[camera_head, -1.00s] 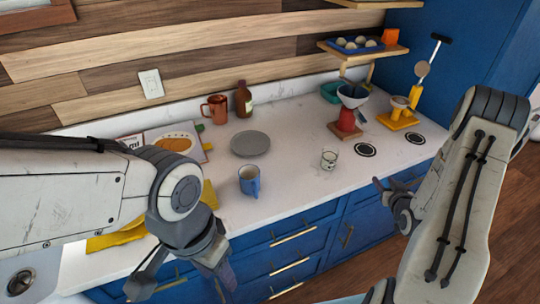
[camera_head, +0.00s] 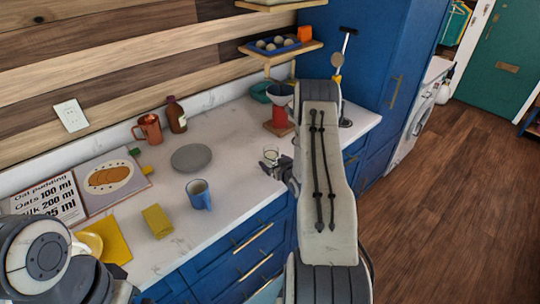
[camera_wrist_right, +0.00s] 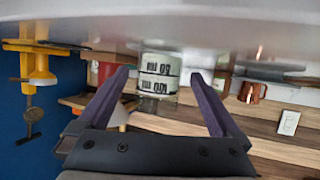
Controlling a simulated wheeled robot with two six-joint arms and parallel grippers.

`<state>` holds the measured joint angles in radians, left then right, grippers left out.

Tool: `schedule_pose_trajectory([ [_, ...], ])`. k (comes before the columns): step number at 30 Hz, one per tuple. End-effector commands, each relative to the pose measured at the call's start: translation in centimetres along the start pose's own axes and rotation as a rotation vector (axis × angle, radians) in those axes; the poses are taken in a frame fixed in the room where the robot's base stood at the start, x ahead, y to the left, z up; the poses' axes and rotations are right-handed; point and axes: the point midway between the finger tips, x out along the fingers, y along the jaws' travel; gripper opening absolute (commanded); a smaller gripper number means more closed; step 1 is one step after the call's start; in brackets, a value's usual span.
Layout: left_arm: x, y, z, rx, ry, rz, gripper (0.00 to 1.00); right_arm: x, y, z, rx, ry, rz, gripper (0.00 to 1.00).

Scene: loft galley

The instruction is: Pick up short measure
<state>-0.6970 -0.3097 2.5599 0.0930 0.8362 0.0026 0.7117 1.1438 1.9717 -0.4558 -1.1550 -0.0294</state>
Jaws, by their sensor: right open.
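The short measure (camera_head: 270,156) is a small clear cup standing near the front edge of the white counter, in the right half of it. In the right wrist view the same measure (camera_wrist_right: 160,72) appears upside down, with dark number marks on its side. My right gripper (camera_wrist_right: 160,76) is open, its two fingers pointing at the measure and showing on either side of it, with gaps. In the head view my right gripper (camera_head: 281,167) is at the measure, partly hidden by my arm. My left gripper (camera_head: 112,290) is cut off at the bottom left; its jaws cannot be made out.
A grey plate (camera_head: 191,158), a blue mug (camera_head: 199,195) and a yellow sponge-like block (camera_head: 157,221) are left of the measure. A copper mug (camera_head: 148,128) and a brown bottle (camera_head: 176,115) stand behind. A red dripper stand (camera_head: 279,118) is behind the measure.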

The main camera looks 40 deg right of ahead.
Motion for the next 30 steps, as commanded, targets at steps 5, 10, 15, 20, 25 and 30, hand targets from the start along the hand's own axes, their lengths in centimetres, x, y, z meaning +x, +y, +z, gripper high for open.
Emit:
schedule_pose_trajectory([
  [5,-1.6,0.1,-0.1,0.000,0.000,0.000,1.00,2.3,0.0,-0.2,-0.002,0.000,-0.003,1.00],
  [10,-1.9,0.1,-0.1,0.001,0.000,0.000,1.00,3.7,-0.1,0.0,-0.001,-0.001,-0.003,1.00],
  [15,-1.9,0.1,-0.1,0.001,0.000,0.000,1.00,3.8,-0.1,0.0,0.000,0.000,-0.002,1.00],
  [20,-1.9,0.1,-0.1,0.002,0.000,0.000,1.00,3.8,-0.1,0.0,-0.001,0.000,-0.002,0.69],
  [25,-1.9,0.1,-0.1,0.001,0.000,0.000,1.00,3.8,-0.1,0.0,-0.001,0.000,-0.003,0.07],
  [30,-1.9,0.1,-0.1,0.001,0.000,0.000,1.00,3.8,-0.1,-0.1,-0.002,0.002,-0.002,0.07],
])
